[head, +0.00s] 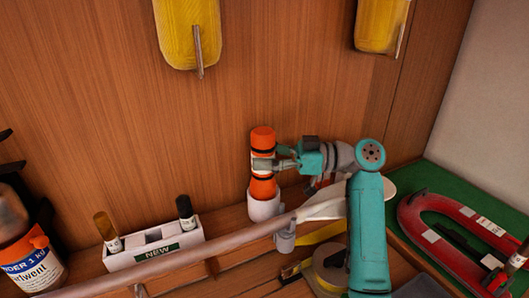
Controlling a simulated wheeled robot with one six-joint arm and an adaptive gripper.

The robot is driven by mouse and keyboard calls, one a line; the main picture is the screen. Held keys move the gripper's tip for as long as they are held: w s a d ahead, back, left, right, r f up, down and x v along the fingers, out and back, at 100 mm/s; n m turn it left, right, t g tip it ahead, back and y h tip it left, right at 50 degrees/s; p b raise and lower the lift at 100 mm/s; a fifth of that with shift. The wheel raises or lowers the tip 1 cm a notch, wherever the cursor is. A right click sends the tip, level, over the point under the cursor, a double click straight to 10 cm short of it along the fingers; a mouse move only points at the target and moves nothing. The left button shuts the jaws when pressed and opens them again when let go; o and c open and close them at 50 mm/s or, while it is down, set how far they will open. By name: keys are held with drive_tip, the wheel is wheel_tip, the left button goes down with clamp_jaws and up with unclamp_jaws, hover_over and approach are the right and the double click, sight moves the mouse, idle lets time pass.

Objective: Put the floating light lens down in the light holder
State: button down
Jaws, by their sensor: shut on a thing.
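The floating light (262,139) is an orange upright cylinder with dark bands, standing in front of the wooden back wall. My gripper (270,164) reaches in from the right and is shut around its middle, hiding part of it. The light holder (263,209) is a pale cup directly below. The light's lower orange end meets the cup's rim in the picture. I cannot tell whether it rests on the bottom of the cup or is only partly inside. I cannot make out a separate lens.
A white box (153,258) marked NEW holds small bottles at the left, beside a large labelled container (33,262). A long pole (190,252) crosses in front. A tape roll (331,266) lies beside my arm. A red horseshoe-shaped thing (424,232) lies on green at the right.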

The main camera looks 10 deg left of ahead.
idle(0.3)
drive_tip(key=shift+c, duration=1.8)
unclamp_jaws()
drive_tip(key=shift+f, duration=0.1)
drive_tip(key=shift+d, duration=0.1)
drive_tip(key=w+d, duration=0.1)
drive_tip(key=d, duration=1)
drive_tip(key=shift+w+d, duration=0.2)
drive_tip(key=shift+d, duration=0.15)
drive_tip(key=shift+s, duration=0.1)
